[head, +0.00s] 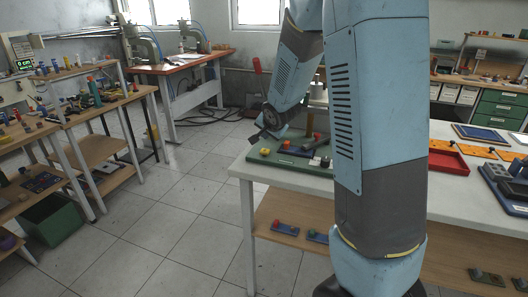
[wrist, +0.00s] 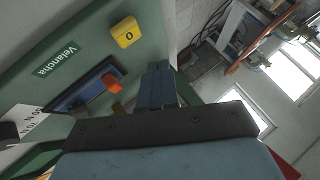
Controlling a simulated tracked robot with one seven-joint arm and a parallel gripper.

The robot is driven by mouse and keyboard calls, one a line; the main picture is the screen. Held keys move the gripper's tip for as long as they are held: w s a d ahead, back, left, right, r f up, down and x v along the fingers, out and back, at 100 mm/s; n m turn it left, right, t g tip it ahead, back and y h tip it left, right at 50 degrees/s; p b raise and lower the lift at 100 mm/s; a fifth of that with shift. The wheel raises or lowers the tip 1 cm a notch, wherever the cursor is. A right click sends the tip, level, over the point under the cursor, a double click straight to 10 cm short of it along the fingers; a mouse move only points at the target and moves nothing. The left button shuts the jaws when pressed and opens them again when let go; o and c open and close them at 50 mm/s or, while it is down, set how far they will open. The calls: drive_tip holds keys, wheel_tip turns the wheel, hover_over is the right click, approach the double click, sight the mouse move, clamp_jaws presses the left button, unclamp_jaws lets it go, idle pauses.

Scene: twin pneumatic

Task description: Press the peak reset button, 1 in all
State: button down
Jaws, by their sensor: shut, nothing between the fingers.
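A green panel (head: 290,162) lies on the white table in the head view and fills the left of the wrist view (wrist: 60,60). On it are a yellow block marked 0 (wrist: 126,32), also visible in the head view (head: 265,151), and a blue base (wrist: 85,92) with an orange-red top piece (wrist: 112,83). A label reads "Velancha" (wrist: 55,58). I cannot tell which part is the peak reset button. My gripper (wrist: 158,70) is shut and empty, apart from the yellow block. In the head view it (head: 262,135) hangs over the panel's left end.
The white table (head: 265,131) also holds a red tray (head: 449,162) and orange plates (head: 470,150) on the right. My arm hides the table's middle. Shelved benches (head: 85,110) stand at the left, with open tiled floor (head: 170,205) between.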

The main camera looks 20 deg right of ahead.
drive_tip(key=shift+r, duration=0.95)
drive_tip(key=shift+s+d+r, duration=0.1)
drive_tip(key=shift+s+r, duration=0.1)
drive_tip(key=s+r+n+g, duration=0.1)
drive_tip(key=s+r+n, duration=0.2)
drive_tip(key=s, duration=0.9)
drive_tip(key=s+r+n+g, duration=0.1)
drive_tip(key=s+r+n, duration=0.2)
drive_tip(key=s+r, duration=0.3)
drive_tip(key=s+r+n+g, duration=0.1)
drive_tip(key=s+r+n, duration=0.2)
drive_tip(key=s, duration=1.4)
drive_tip(key=shift+s+a+r+g, duration=0.3)
drive_tip(key=shift+s+r, duration=0.05)
drive_tip(key=shift+r, duration=0.45)
drive_tip(key=shift+a, duration=0.15)
